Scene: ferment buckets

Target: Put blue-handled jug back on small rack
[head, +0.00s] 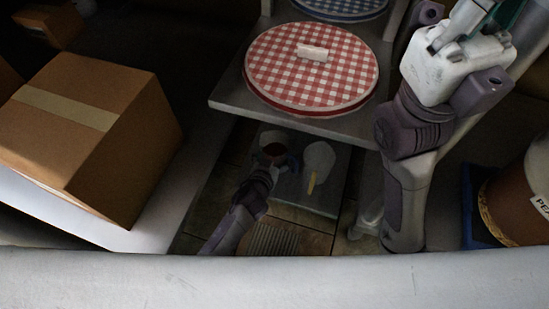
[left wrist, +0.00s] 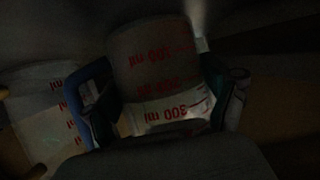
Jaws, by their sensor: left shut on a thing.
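The blue-handled jug (head: 272,138) is a pale jug with a dark reddish patch in its mouth. In the left wrist view the jug (left wrist: 155,60) fills the middle, with red ml marks and a blue handle (left wrist: 74,92) at its left. My left gripper (head: 275,170) is shut on this jug at its near side; the exact contact is dark. A grey low surface (head: 325,198), which looks like the small rack, lies below. Whether the jug touches it I cannot tell.
A white jug with a yellow handle (head: 318,158) stands close to the right. A grey shelf (head: 228,103) with a red-checked round lid (head: 290,75) overhangs behind. A cardboard box (head: 90,140) sits at left, a brown bucket (head: 515,200) at right.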

